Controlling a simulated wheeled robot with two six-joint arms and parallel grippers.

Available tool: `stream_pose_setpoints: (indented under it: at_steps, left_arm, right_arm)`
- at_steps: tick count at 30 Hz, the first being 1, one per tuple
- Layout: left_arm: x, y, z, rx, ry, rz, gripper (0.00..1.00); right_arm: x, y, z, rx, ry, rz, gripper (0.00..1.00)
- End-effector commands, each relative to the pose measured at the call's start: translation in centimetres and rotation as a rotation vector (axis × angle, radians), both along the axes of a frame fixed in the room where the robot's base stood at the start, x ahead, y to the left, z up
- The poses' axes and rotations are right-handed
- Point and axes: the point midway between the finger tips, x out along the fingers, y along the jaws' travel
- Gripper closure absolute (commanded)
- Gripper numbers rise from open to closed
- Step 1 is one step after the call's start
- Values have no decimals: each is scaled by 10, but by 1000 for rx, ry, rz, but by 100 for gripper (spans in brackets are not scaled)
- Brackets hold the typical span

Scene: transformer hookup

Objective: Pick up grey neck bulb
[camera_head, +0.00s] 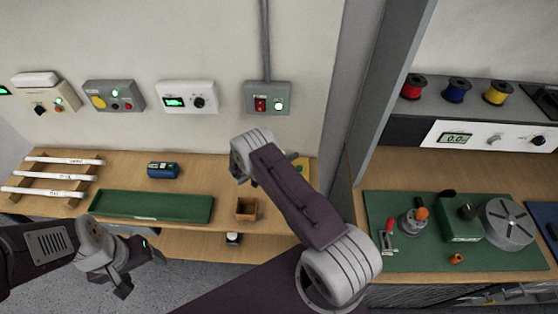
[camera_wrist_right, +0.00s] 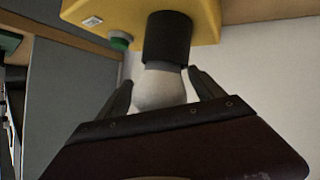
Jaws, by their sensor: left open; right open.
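In the right wrist view, a pale bulb (camera_wrist_right: 160,90) with a greyish neck is seated in a dark cylindrical socket (camera_wrist_right: 168,40) on a yellow box (camera_wrist_right: 215,22). My right gripper (camera_wrist_right: 162,92) is open, with one finger on each side of the bulb; I cannot tell whether they touch it. My left gripper (camera_head: 124,283) is open and empty at the lower left, in front of the bench.
The wooden bench holds a rack of white tubes (camera_head: 52,175), a blue cylinder (camera_head: 163,170), a green tray (camera_head: 150,207) and a small wooden box (camera_head: 246,209). Control boxes line the wall. A green mat (camera_head: 400,258) with tools lies on the right bench, beyond a grey upright (camera_head: 385,95).

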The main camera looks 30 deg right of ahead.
Motion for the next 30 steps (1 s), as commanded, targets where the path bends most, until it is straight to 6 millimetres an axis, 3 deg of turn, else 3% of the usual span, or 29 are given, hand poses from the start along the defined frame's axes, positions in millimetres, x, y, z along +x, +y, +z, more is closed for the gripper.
stream_pose_setpoints:
  at_steps: [2, 6, 9, 19, 25, 30]
  left_arm:
    - [0, 0, 0, 0, 0, 0, 27]
    - [0, 0, 0, 0, 0, 0, 27]
    - [0, 0, 0, 0, 0, 0, 27]
    - [0, 0, -3, 0, 0, 0, 27]
    - [0, 0, -15, 0, 0, 0, 27]
    - [0, 0, -21, 0, 0, 0, 27]
  right_arm:
    - [0, 0, 0, 0, 0, 0, 28]
    - [0, 1, 0, 0, 0, 0, 67]
    - [0, 1, 0, 0, -1, 0, 90]
    - [1, 1, 7, 0, -2, 0, 91]
    - [1, 1, 40, 1, -5, -1, 91]
    - [-31, -7, 58, 0, 1, -1, 91]
